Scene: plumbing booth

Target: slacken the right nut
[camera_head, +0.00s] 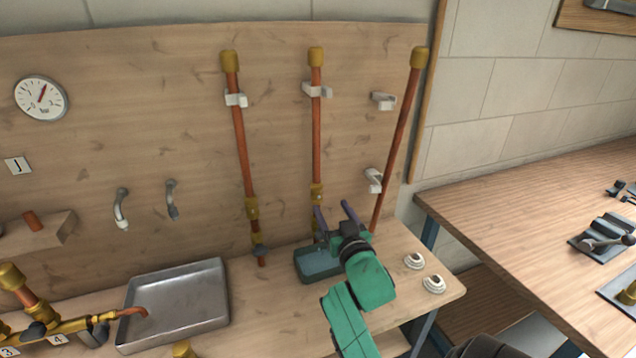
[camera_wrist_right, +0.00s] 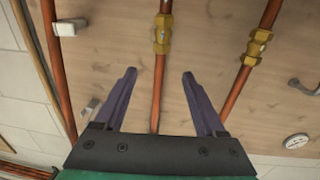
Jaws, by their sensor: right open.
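My right gripper (camera_head: 333,208) is open, its two purple fingers apart, in front of the board by the foot of the middle copper pipe (camera_head: 316,135). In the right wrist view, the open fingers (camera_wrist_right: 158,73) appear on either side of this pipe, with nothing gripped; I cannot tell how far away it is. The middle pipe's brass nut fitting (camera_head: 317,192) also shows in the wrist view (camera_wrist_right: 163,32), beyond the fingertips. Another brass nut fitting (camera_head: 252,207) is on the left pipe (camera_head: 240,140); it also shows in the wrist view (camera_wrist_right: 257,45). My left gripper is out of view.
A leaning right copper pipe (camera_head: 400,125) stands beside white clips (camera_head: 383,101). A metal tray (camera_head: 222,300) lies to the left. White ringed parts (camera_head: 414,261) are on the bench at right.

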